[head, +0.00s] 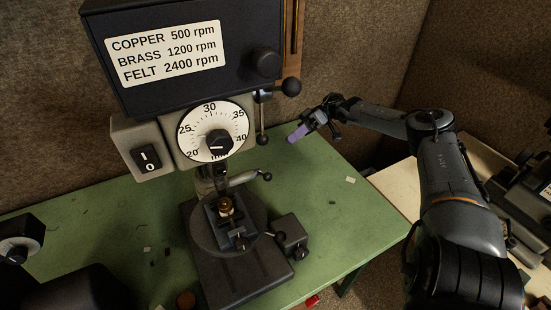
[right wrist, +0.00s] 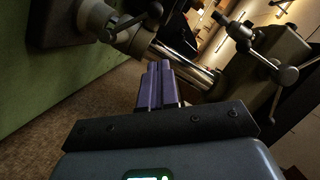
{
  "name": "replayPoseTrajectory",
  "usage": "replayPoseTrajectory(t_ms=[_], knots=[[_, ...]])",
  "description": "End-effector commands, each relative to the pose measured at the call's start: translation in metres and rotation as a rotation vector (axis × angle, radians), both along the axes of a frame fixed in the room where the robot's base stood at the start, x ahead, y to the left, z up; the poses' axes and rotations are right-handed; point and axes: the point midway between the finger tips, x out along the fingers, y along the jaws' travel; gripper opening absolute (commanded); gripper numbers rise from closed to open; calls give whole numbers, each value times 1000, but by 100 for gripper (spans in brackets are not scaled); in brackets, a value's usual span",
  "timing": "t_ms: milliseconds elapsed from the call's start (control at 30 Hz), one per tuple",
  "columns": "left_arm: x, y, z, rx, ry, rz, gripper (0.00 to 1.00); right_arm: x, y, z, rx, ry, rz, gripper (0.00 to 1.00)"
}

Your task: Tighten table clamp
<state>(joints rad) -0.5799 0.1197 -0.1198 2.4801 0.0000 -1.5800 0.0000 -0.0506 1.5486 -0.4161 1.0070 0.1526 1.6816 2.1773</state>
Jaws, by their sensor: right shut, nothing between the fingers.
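A drill press stands on the green bench, with a round work table (head: 200,232) on its column. A short metal lever with a dark ball end (head: 246,179) sticks out to the right from the column just above that table; it looks like the table clamp, but I cannot tell how tight it is. My right gripper (head: 297,134) is shut and empty, its purple fingers up and to the right of this lever, apart from it. In the right wrist view the fingers (right wrist: 154,85) are together, in front of a shiny column (right wrist: 185,68). My left gripper is not in view.
The press head (head: 190,50) carries a speed label, a dial (head: 198,143) and a switch (head: 148,158). A ball-ended feed lever (head: 262,122) hangs at its right side. A small brass part (head: 226,206) sits on the work table. The green bench (head: 325,215) is mostly clear at right.

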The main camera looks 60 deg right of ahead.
Motion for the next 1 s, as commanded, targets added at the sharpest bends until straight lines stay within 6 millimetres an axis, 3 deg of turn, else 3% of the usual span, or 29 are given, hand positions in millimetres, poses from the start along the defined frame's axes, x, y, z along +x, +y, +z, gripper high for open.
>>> replayPoseTrajectory(t_ms=[100,367,500,700,1000], knots=[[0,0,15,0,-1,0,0,8,22,0,2,2,4,0],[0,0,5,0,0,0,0,27,66,-16,-1,1,4,0],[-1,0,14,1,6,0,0,23,81,-22,0,4,2,0],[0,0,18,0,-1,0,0,19,94,-34,0,2,0,0],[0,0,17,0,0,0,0,18,98,-37,0,0,0,0]])
